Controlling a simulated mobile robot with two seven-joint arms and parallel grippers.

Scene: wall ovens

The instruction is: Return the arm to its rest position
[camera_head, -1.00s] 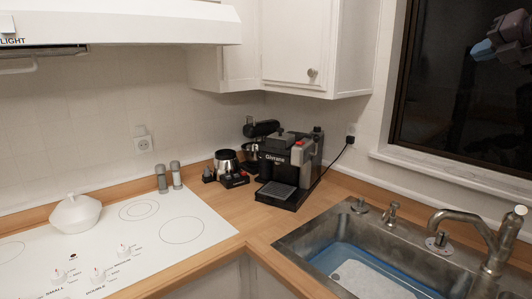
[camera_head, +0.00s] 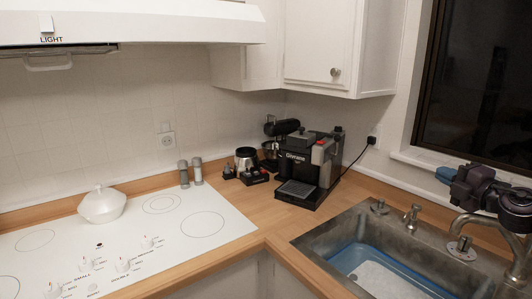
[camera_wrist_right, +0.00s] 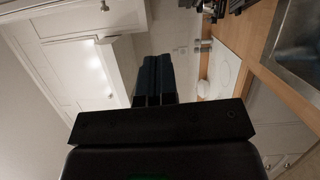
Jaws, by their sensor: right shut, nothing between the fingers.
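My right gripper (camera_head: 446,174) is in the head view at the right edge, above the back of the sink and in front of the window sill. Its dark arm comes in from the right and covers part of the faucet (camera_head: 470,222). In the right wrist view its two dark blue fingers (camera_wrist_right: 153,80) lie together, with nothing seen between them. My left arm and gripper are not in view.
The steel sink (camera_head: 318,243) lies below the right arm. A coffee machine (camera_head: 300,165) stands on the wooden counter (camera_head: 262,214), which has bare room in front. A white lidded pot (camera_head: 102,206) sits on the cooktop (camera_head: 150,235).

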